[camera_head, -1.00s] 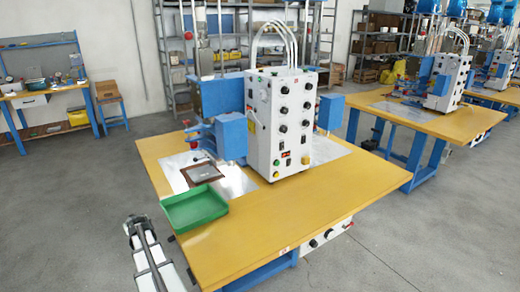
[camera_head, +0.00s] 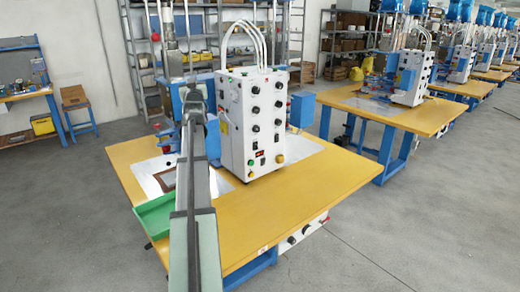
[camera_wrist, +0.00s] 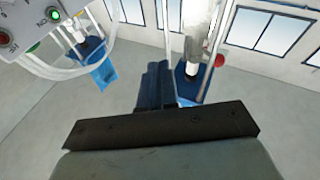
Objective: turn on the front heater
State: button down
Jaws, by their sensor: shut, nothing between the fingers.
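The white control box (camera_head: 252,122) of the welding machine stands on the yellow table (camera_head: 300,195), with rows of black knobs and small coloured controls on its face. A small dark switch with red (camera_head: 261,154) sits low on it. The labels are too small to read, so I cannot tell which control is the front heater. My gripper (camera_head: 194,98) is shut and empty, in front of the machine's left part and left of the box, apparently apart from it. In the wrist view, a panel corner shows a lit green button (camera_wrist: 53,14); the fingertips are not clear there.
A green tray (camera_head: 154,217) lies at the table's left edge, partly behind my arm. A brown piece (camera_head: 168,180) lies on the metal plate. White hoses (camera_head: 250,32) arch above the box. The table's right side is clear. Similar workstations (camera_head: 395,103) stand behind to the right.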

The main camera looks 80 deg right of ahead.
jog(key=s+d+r+m+g+h, duration=0.2)
jog(key=s+r, duration=0.6)
jog(key=s, duration=0.2)
jog(key=s+d+f+m+g+y, duration=0.1)
jog(key=s+d+f+m+y, duration=0.25)
jog(key=s+f, duration=0.45)
jog(key=s+d+f+m+g+y, duration=0.1)
jog(key=s+d+f+m+y, duration=0.25)
jog(key=s+f, duration=0.4)
jog(key=m+t+y, duration=0.3)
jog(key=m+y, duration=0.2)
jog(key=y, duration=0.5)
send_near(256, 146)
jog(key=s+a, duration=0.5)
jog(key=shift+w+d+f, duration=3.65)
jog(key=shift+w+f, duration=0.05)
